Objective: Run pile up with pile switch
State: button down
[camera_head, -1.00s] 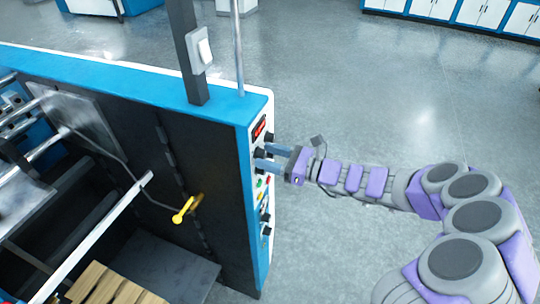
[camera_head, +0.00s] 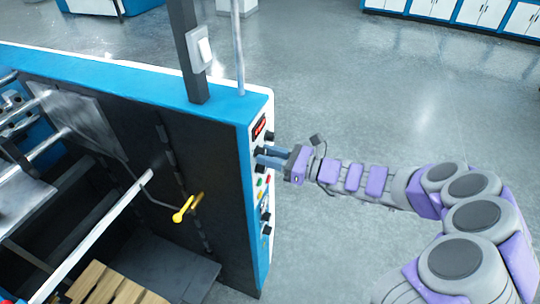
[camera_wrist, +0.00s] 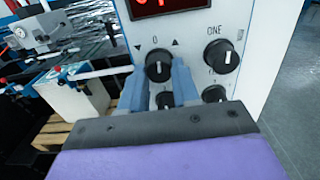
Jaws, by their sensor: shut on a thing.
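The pile switch (camera_wrist: 158,66) is a round black knob with a white pointer mark, under a 0 between a down arrow and an up arrow. In the wrist view, my gripper (camera_wrist: 167,75) has its two blue-grey fingers on either side of this knob and is shut on it. In the head view, my gripper (camera_head: 266,157) reaches from the right to the machine's control panel (camera_head: 256,215); its fingers partly hide the knobs there. The wooden pile pallet (camera_head: 115,284) lies low inside the machine, on a dark grey plate (camera_head: 175,268).
A red display (camera_wrist: 165,4) sits above the knob. Another black knob (camera_wrist: 221,55) marked ONE is to its right, with more knobs below. Coloured buttons sit lower on the panel. A yellow-handled lever (camera_head: 183,211) hangs on the machine's inner wall. The floor to the right is clear.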

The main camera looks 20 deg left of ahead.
jog(key=shift+n+b, duration=0.6)
jog(key=shift+b, duration=0.05)
jog(key=c, duration=0.8)
grip_release()
jog(key=shift+w, duration=0.1)
jog(key=shift+d, duration=0.1)
jog(key=d, duration=0.5)
jog(key=s+d, duration=0.1)
jog(key=d, duration=0.5)
jog(key=d+b, duration=0.1)
jog(key=d, duration=0.5)
jog(key=shift+s+d, duration=0.15)
